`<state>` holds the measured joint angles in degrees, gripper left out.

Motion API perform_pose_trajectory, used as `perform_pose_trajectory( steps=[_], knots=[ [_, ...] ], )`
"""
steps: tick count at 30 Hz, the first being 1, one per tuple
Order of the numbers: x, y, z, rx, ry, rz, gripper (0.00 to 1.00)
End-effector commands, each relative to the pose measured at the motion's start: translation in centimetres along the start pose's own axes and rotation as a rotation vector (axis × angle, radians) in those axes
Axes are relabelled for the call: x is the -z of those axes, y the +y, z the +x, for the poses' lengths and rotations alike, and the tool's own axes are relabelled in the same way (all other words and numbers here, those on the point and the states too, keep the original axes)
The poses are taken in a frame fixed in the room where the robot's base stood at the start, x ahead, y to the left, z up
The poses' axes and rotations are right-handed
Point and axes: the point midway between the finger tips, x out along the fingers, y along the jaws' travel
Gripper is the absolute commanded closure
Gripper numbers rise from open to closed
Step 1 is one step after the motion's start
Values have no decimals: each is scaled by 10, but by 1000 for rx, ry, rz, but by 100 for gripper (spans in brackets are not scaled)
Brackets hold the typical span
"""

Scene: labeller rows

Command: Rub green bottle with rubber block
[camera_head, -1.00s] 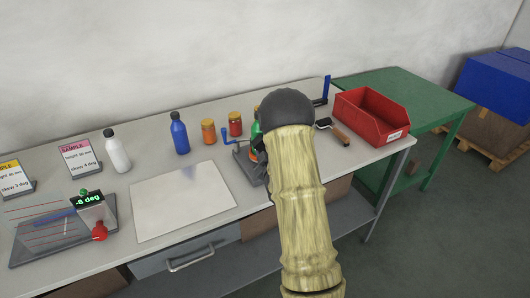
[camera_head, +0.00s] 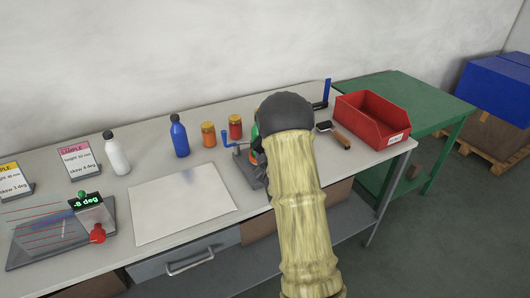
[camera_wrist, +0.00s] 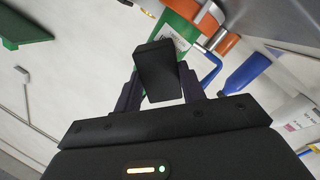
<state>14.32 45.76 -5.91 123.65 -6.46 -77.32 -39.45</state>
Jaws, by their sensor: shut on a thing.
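The green bottle (camera_head: 256,133) is mostly hidden behind my arm in the head view; only a thin green edge shows beside the blue-handled holder. In the wrist view the green bottle (camera_wrist: 178,30) lies just beyond my gripper, with a pale label on its side. My gripper (camera_wrist: 160,92) is shut on the black rubber block (camera_wrist: 158,68). The block overlaps the bottle's lower part in the wrist view; I cannot tell whether they touch. In the head view my gripper and the block are hidden behind my arm.
A roller (camera_head: 340,138) lies near a red bin (camera_head: 372,118). A pale mat (camera_head: 180,202) lies left of the holder (camera_head: 247,163), which has a blue crank.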

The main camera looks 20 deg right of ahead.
Motion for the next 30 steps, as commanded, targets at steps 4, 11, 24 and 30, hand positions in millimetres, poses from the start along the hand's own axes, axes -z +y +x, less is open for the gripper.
perform_pose_trajectory(
  steps=[4,11,24,30],
  knots=[
    [-11,-11,1,-1,1,0,100],
    [-22,-22,2,-1,1,-1,100],
    [-32,-33,1,13,-11,2,100],
    [-34,-34,-6,14,-12,2,100]
  ],
)
